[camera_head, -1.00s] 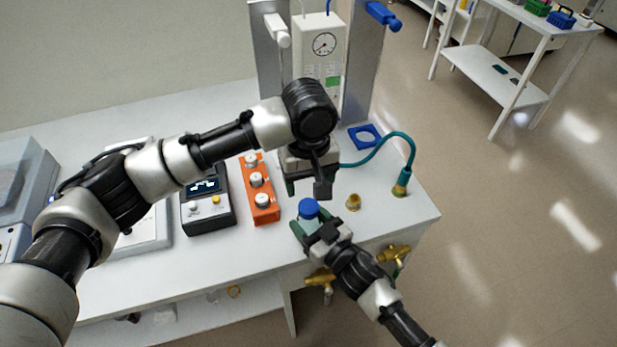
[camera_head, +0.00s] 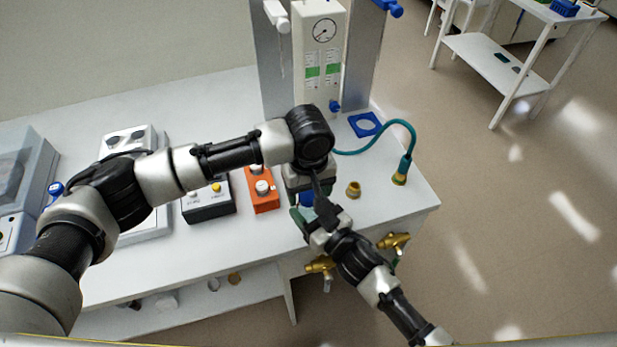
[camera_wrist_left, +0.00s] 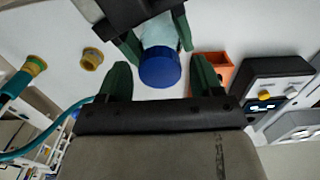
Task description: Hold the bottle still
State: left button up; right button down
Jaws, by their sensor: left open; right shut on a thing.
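The bottle has a blue cap (camera_head: 306,199), which shows between my two grippers in the head view. The left wrist view shows the cap (camera_wrist_left: 160,68) and part of the pale, translucent bottle body (camera_wrist_left: 162,33). My right gripper (camera_head: 307,214) is shut on the bottle body, with a green finger on either side of it. My left gripper (camera_head: 304,188) is open, just above the cap. In the left wrist view its green fingers (camera_wrist_left: 161,72) stand on either side of the cap, with gaps. The bottle's lower part is hidden.
A brass fitting (camera_head: 353,189) and a teal hose (camera_head: 405,160) are to the right. A blue square ring (camera_head: 365,124) lies behind.

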pick_arm(q)
jog(key=shift+f, duration=0.3)
jog(key=c, duration=0.9)
jog(key=m, duration=1.1)
jog(key=shift+m, duration=0.4)
jog(key=m, duration=0.6)
jog(key=shift+m, duration=0.4)
jog(key=m, duration=0.7)
jog(key=o, duration=1.1)
